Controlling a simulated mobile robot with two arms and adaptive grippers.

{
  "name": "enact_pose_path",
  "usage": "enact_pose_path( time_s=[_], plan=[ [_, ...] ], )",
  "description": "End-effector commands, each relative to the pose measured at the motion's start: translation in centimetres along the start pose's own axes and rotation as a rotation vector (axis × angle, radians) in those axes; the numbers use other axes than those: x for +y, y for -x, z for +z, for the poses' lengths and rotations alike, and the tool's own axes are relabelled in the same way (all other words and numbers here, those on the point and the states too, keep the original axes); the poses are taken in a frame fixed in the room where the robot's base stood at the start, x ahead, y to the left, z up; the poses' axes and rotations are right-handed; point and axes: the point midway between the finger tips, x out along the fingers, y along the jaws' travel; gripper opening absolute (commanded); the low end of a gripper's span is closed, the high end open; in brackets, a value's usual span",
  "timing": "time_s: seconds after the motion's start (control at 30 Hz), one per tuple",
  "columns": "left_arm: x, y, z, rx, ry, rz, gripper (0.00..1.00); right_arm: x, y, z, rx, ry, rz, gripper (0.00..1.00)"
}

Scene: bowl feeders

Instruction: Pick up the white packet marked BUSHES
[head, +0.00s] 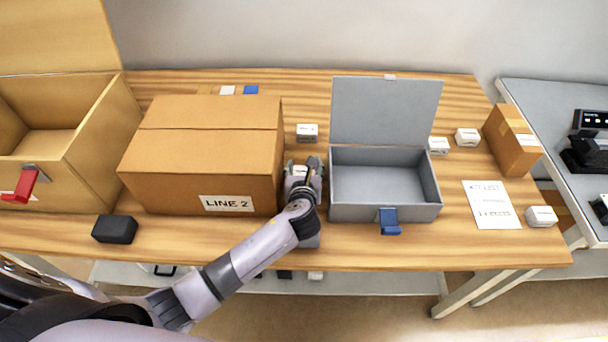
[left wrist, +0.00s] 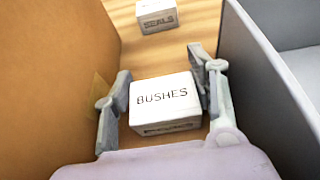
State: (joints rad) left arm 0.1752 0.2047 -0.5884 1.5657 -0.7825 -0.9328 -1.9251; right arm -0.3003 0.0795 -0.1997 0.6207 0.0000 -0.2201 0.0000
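The white packet marked BUSHES (left wrist: 163,97) lies on the wooden table in the narrow gap between the LINE 2 carton and the grey box. In the head view it is partly hidden by my left gripper (head: 304,164). In the left wrist view my left gripper (left wrist: 160,90) has one finger on each side of the packet. The fingers are apart, with a small gap at the left finger; the right finger is very close to the packet, and I cannot tell if it touches. My right gripper is not in view.
The closed LINE 2 carton (head: 200,170) stands close on the left, the open grey box (head: 385,212) close on the right. The SEALS packet (left wrist: 157,15) lies beyond, also in the head view (head: 307,132). More white packets and a paper list (head: 492,205) lie at right.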

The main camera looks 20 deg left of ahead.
Motion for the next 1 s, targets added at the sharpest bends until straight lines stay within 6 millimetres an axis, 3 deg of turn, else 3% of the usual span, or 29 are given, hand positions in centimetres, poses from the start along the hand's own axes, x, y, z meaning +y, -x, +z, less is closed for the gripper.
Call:
enact_pose_path(
  time_s=[0.43,0.77,1.0],
  plan=[
    [0.0,0.0,0.0,0.0,0.0,-0.001,0.2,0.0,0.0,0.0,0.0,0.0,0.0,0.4],
    [0.0,0.1,0.3,-0.001,0.001,-0.001,0.2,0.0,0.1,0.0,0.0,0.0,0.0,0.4],
    [0.0,1.2,3.0,-0.004,0.002,-0.002,0.2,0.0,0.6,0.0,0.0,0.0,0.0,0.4]
  ],
)
